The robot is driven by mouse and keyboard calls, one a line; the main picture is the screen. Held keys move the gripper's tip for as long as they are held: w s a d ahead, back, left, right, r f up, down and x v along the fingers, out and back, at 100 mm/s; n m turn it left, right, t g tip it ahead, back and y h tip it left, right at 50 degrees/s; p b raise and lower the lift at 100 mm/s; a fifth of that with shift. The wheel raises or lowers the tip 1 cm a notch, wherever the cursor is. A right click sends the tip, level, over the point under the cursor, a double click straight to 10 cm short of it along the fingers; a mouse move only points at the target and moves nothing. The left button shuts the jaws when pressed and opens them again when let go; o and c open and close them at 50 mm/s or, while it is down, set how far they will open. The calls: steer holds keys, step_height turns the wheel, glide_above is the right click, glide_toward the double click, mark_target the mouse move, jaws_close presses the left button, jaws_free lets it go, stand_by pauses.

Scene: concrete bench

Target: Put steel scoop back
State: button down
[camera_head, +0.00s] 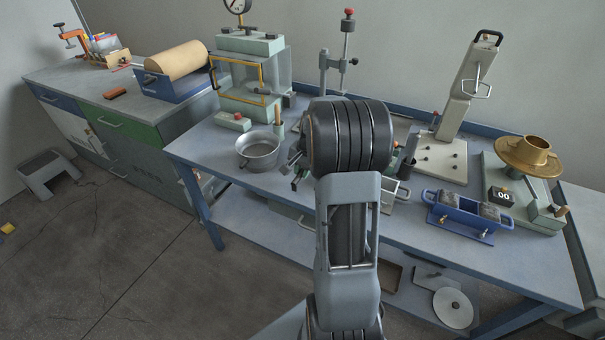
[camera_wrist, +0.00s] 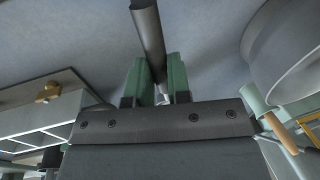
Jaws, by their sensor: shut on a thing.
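A grey metal rod (camera_wrist: 148,35), seemingly the steel scoop's handle, stands between the two green fingertips of my gripper (camera_wrist: 160,82) in the wrist view. My gripper is shut on it.
A round metal pan (camera_head: 258,151) is close left of my gripper; it also shows in the wrist view (camera_wrist: 285,50). Behind it stands a green holder (camera_head: 279,130) with a wooden handle. A dark cylinder (camera_head: 408,150) and a blue double mould (camera_head: 467,216) are at right.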

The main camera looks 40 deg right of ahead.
steer(key=shift+f, duration=0.7)
steer(key=shift+f, duration=0.25)
steer(key=c, duration=1.1)
jaws_free()
steer(key=shift+o, duration=0.2)
steer(key=shift+r, duration=0.1)
